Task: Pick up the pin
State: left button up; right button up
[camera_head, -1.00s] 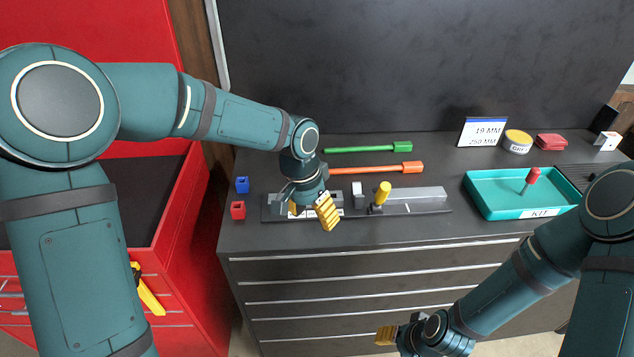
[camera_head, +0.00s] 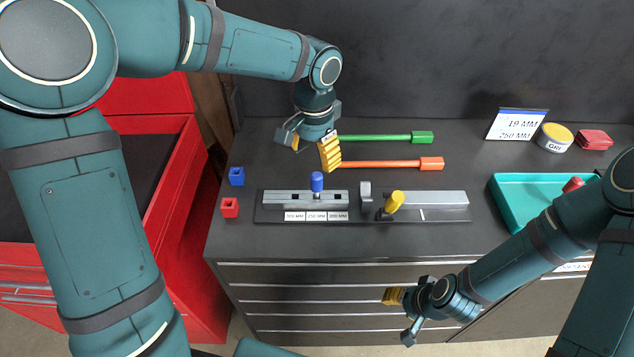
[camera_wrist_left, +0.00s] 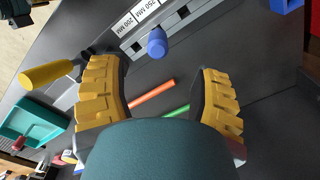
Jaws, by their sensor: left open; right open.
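A blue-handled pin (camera_head: 317,182) stands upright in the slotted grey rail (camera_head: 275,198), above the label strip marked 300, 250 and 200 MM. It also shows in the left wrist view (camera_wrist_left: 157,42), ahead of the fingertips. A second pin with a red handle (camera_head: 573,184) is in the teal tray, partly hidden by my right arm. My left gripper (camera_head: 312,145) is open and empty, behind the rail and near the rods; it also shows in the left wrist view (camera_wrist_left: 160,78). My right gripper (camera_head: 396,316) is open and empty in front of the drawers.
A yellow-handled clamp (camera_head: 395,201) and a grey block (camera_head: 440,199) sit right of the rail. Green (camera_head: 380,138) and orange (camera_head: 390,164) rods lie behind it. Blue (camera_head: 237,176) and red (camera_head: 230,207) blocks lie left. The teal tray (camera_head: 508,195) is at the right.

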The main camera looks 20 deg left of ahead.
aim_at(316, 174)
pick_arm(q)
notch_tip(316, 174, down, 4)
jog(key=shift+w+r, duration=0.15)
jog(key=shift+r, duration=0.1)
jog(key=shift+f, duration=0.5)
notch_tip(316, 174, down, 4)
jog(key=shift+d+f+b, duration=0.15)
jog(key=shift+b, duration=0.25)
grip_shut()
